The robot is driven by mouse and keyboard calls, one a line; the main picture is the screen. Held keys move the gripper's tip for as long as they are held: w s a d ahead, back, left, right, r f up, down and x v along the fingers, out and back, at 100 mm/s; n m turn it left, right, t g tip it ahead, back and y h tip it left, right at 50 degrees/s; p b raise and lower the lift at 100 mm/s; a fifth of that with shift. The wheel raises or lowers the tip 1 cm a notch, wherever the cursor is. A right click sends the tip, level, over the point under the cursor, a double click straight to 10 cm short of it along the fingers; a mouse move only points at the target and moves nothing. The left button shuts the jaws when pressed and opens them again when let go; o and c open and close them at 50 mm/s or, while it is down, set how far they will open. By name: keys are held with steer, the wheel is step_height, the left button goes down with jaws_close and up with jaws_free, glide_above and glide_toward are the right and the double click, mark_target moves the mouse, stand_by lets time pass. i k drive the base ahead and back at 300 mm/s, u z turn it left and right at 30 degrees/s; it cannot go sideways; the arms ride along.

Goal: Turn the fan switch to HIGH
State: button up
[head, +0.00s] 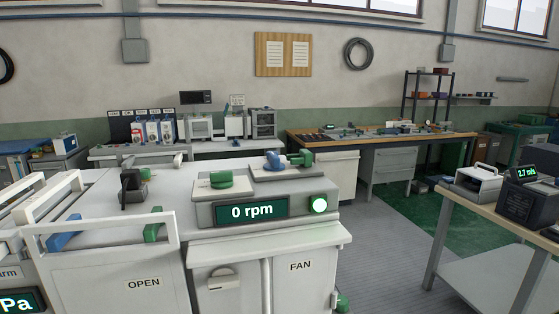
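A light grey cabinet (212,246) stands in front of me, with a FAN label (300,266) on its right door. Behind the display, a green knob (221,180) sits on a white plate. Farther back, a blue knob (273,161) and a green handle (301,158) sit on a grey plate. I cannot tell which of these is the fan switch, and no HIGH marking is readable. My gripper is not in view.
A black handle (132,188) stands upright on the left, behind a white frame over a panel marked OPEN (143,283). A table with a dark meter (528,200) stands at the right. Grey floor (375,250) between is clear.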

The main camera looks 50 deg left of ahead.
mark_target(222, 180)
steer(key=z, duration=0.1)
steer(key=k, duration=0.75)
steer(key=u, duration=1.15)
